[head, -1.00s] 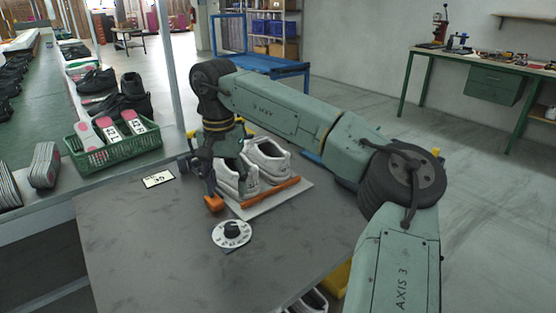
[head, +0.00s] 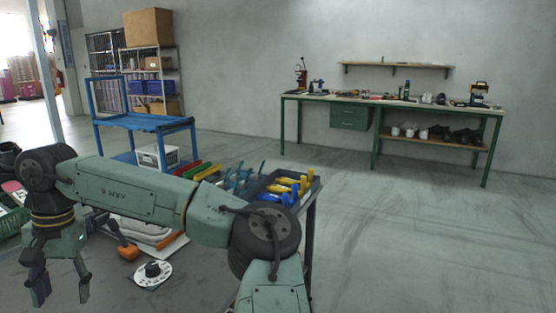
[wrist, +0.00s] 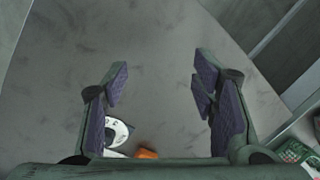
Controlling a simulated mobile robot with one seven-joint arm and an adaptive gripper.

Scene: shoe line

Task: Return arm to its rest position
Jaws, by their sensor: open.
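My gripper (head: 62,288) hangs at the lower left of the head view, fingers pointing down. It is open and empty above the grey table. In the wrist view my gripper (wrist: 160,92) shows its two purple-padded fingers well apart, with only bare table top (wrist: 155,60) between them. My arm stretches across the lower left of the head view. Behind it, the white shoes (head: 146,228) on their board are mostly hidden by my arm.
A white dial (head: 152,274) and an orange-ended tool (head: 128,253) lie on the table near my gripper. A tray of coloured-handled tools (head: 285,187) stands behind my arm. A blue cart (head: 150,123) and green workbench (head: 400,103) stand farther back. The floor at right is clear.

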